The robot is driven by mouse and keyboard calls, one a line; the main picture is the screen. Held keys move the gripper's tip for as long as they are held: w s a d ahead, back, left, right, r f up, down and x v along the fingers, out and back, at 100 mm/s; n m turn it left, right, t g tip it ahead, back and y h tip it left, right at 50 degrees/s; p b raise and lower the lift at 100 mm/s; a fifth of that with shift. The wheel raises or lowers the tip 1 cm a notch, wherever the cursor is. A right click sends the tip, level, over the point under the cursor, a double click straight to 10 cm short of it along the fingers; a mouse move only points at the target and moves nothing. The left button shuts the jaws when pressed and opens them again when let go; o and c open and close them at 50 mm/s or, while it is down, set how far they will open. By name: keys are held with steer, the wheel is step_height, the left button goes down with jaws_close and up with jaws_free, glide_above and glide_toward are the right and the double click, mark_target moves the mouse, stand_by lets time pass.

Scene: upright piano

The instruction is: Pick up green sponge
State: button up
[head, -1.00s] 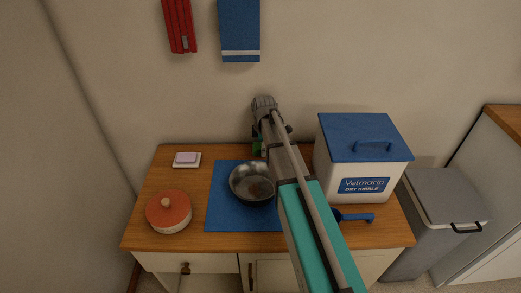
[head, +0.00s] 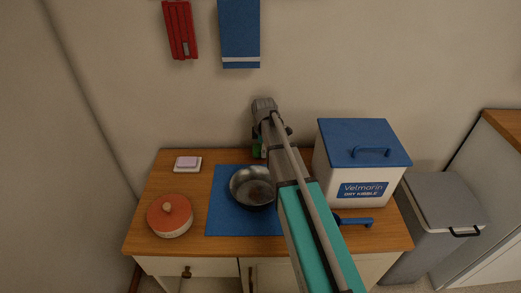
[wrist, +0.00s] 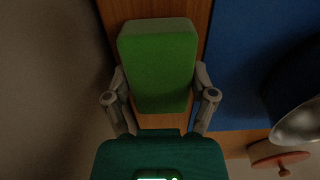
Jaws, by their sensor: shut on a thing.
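The green sponge (wrist: 158,62) is a rounded green block in the wrist view. My gripper (wrist: 158,80) has a finger against each of its long sides and is shut on it. In the head view only a sliver of green (head: 256,149) shows beside my arm, at the back of the wooden counter behind the blue mat. My arm hides the rest of the sponge and the fingers there. I cannot tell whether the sponge touches the counter.
A metal bowl (head: 252,187) sits on the blue mat (head: 222,222). A white kibble bin (head: 340,184) with a blue lid stands close on the right. A red-lidded pot (head: 170,216) and a pink soap on a dish (head: 188,163) are at left. The wall is close behind.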

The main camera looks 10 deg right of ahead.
steer(key=shift+r+p, duration=0.4)
steer(key=shift+r, duration=0.2)
steer(key=s+d+r+p, duration=0.4)
steer(key=s+r+p, duration=0.6)
steer(key=s, duration=0.3)
steer(key=shift+s+r, duration=0.15)
steer(key=shift+s, duration=0.05)
steer(key=o, duration=0.4)
steer(key=shift+c, duration=0.2)
steer(key=c, duration=0.4)
steer(key=shift+c, duration=0.2)
